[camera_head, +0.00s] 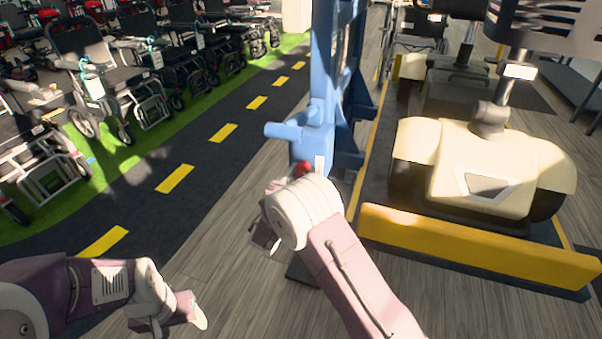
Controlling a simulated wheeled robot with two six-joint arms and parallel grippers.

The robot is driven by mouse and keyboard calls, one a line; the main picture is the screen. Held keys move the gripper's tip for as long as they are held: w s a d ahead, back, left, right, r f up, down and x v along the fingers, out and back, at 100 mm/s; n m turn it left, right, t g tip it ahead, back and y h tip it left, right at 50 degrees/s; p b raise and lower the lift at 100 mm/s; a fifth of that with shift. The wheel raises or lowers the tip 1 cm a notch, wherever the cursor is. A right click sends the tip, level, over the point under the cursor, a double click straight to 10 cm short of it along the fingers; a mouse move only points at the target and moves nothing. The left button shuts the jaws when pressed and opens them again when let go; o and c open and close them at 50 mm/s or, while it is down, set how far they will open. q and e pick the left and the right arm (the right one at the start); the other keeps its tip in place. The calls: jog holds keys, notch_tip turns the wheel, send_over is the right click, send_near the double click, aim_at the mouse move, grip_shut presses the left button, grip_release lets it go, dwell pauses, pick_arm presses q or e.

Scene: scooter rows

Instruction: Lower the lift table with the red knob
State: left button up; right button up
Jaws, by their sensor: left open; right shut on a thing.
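The red knob (303,168) shows as a small red patch on the lower front of the blue lift column (318,135). My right gripper (294,178) is at the knob and shut on it; my wrist hides most of the fingers and part of the knob. The lift table (480,245), with a yellow front edge, is right of the column. A cream scooter (485,165) stands on it. My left gripper (192,308) is open and empty at the lower left, apart from everything, above the floor.
Rows of wheelchairs and walkers (135,75) stand on green flooring at the upper left. A dark lane with yellow dashes (175,178) runs beside them. Wooden floor (225,215) between lane and column is clear. Another wheeled chair (415,40) is behind the column.

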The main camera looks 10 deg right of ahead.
jog(key=n+p, duration=0.4)
jog(key=shift+r, duration=0.25)
jog(key=n+p, duration=0.4)
jog(key=shift+a+f, duration=0.1)
jog(key=n+p, duration=0.2)
jog(key=n, duration=0.2)
jog(key=shift+f, duration=0.1)
jog(key=shift+w+f+n+p, duration=0.1)
jog(key=shift+f+n+p, duration=0.1)
jog(key=shift+n+p, duration=1.45)
jog(key=shift+n+b, duration=0.45)
jog(key=shift+n, duration=0.2)
jog(key=o, duration=1.4)
